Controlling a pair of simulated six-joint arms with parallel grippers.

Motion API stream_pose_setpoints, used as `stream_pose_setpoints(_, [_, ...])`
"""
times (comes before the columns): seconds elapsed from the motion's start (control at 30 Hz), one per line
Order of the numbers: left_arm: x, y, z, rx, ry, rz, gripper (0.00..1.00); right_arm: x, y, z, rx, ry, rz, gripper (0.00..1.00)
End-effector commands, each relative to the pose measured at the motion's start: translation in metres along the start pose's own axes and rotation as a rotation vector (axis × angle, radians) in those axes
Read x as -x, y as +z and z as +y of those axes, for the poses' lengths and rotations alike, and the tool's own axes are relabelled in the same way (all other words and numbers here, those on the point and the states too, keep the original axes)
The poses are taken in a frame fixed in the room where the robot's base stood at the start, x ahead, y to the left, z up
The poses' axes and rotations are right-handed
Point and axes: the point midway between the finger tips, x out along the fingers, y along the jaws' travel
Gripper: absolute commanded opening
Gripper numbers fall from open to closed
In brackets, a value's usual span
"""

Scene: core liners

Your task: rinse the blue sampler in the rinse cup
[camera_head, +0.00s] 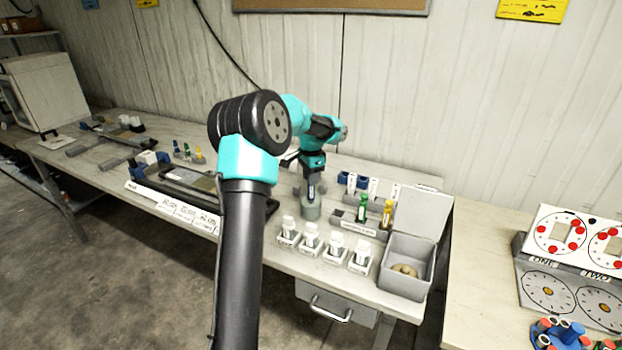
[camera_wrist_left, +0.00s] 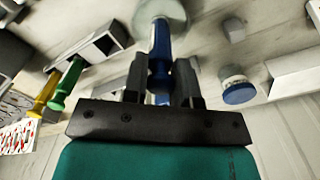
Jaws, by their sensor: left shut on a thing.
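My left gripper (camera_head: 312,172) points down over the bench and is shut on the blue sampler (camera_head: 311,191). In the left wrist view the blue sampler (camera_wrist_left: 160,42) stands between the two fingers (camera_wrist_left: 161,85). The grey round rinse cup (camera_head: 311,211) is directly below the gripper, and the sampler's lower end is at its mouth. How deep the tip sits in it I cannot tell. The cup (camera_wrist_left: 168,12) also shows at the top of the left wrist view, partly cut off. My right gripper is in neither view.
A green sampler (camera_head: 362,207) and a yellow sampler (camera_head: 386,213) stand in a grey rack right of the cup. Several white bottles (camera_head: 311,237) line the bench front. A grey box (camera_head: 405,270) with its lid up stands at the right. A black tray (camera_head: 200,187) lies left.

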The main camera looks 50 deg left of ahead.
Motion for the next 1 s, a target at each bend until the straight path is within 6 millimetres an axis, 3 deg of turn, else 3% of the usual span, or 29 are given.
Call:
stream_pose_setpoints(0.33, [0.005,0.000,0.000,0.000,-0.001,0.001,0.00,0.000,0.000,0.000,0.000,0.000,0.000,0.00])
stream_pose_setpoints(1.0, [0.047,0.000,0.000,0.000,-0.001,0.001,0.00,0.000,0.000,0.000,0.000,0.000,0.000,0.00])
